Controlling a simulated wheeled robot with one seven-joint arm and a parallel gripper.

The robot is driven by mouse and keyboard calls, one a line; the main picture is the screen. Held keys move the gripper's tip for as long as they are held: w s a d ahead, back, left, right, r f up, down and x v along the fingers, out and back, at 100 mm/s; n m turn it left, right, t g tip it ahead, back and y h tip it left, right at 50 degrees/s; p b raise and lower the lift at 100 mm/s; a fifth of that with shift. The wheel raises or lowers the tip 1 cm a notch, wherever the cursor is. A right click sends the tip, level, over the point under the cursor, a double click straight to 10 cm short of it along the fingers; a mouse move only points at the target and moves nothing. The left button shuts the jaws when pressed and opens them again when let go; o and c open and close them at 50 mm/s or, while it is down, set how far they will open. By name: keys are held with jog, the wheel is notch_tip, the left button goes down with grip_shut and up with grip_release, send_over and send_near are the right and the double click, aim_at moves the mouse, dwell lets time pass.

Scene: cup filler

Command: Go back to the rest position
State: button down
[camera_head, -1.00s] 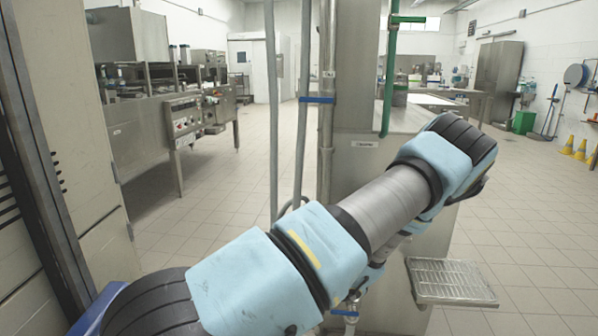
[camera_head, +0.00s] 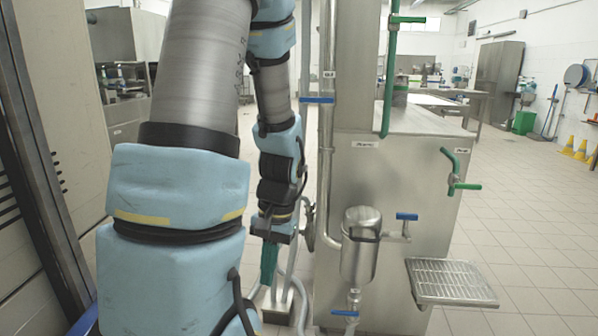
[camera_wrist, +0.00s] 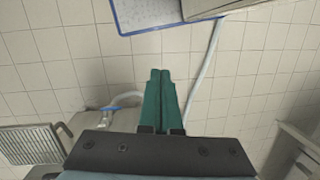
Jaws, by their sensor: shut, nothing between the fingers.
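My gripper (camera_head: 268,262) hangs at the end of my arm, left of the steel machine in the head view, with its green fingers pointing down. In the wrist view my gripper (camera_wrist: 160,76) has its two green fingers together, with nothing between them, over the tiled floor. My arm fills much of the left half of the head view, folded with its forearm going down.
The steel filling machine (camera_head: 400,240) stands right of my gripper, with a steel cup-shaped vessel (camera_head: 359,250), a blue-handled valve (camera_head: 405,217) and a grated drip tray (camera_head: 452,281). Pale hoses (camera_head: 301,292) run close to my gripper. Cabinets (camera_head: 60,110) stand at the left. Tiled floor is open at right.

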notch_tip(320, 180, up, 19)
jog(key=w+n+t+h+p, duration=0.1)
jog(key=n+t+p, duration=0.1)
jog(key=p, duration=1.1)
jog(key=shift+a+t+h, duration=0.2)
jog(key=shift+t+h, duration=0.2)
jog(key=shift+t, duration=0.1)
jog(key=c, duration=1.5)
grip_release()
